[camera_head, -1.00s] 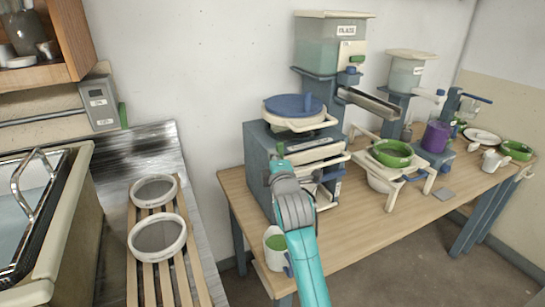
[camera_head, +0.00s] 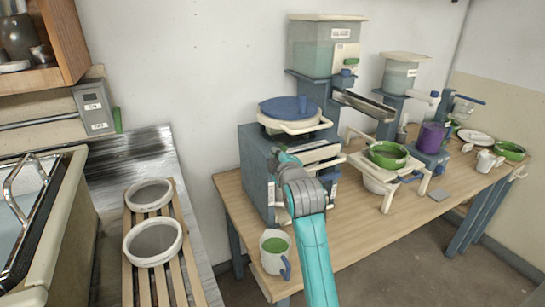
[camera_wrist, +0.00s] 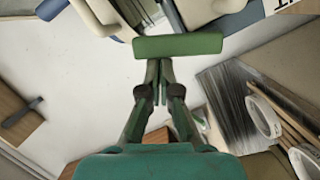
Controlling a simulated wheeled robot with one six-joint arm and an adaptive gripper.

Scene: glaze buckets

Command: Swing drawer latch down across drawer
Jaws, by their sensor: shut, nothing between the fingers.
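The blue-grey drawer unit (camera_head: 256,178) stands on the wooden table, its pale drawer fronts and handles (camera_head: 322,163) partly hidden by my arm. A green bar, which looks like the latch, lies across just beyond my fingertips in the wrist view (camera_wrist: 180,45). Whether they touch it I cannot tell. A small green part shows above my wrist in the head view (camera_head: 285,157). My gripper (camera_wrist: 160,68) is shut and empty, at the front of the unit. In the head view its fingers are mostly hidden behind my wrist.
A blue-lidded round pot (camera_head: 290,107) sits on the unit. A mug with green contents (camera_head: 274,252) stands at the table's near edge. A white stand with a green bowl (camera_head: 388,154) is to the right. A slatted rack with two sieves (camera_head: 152,242) is at left.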

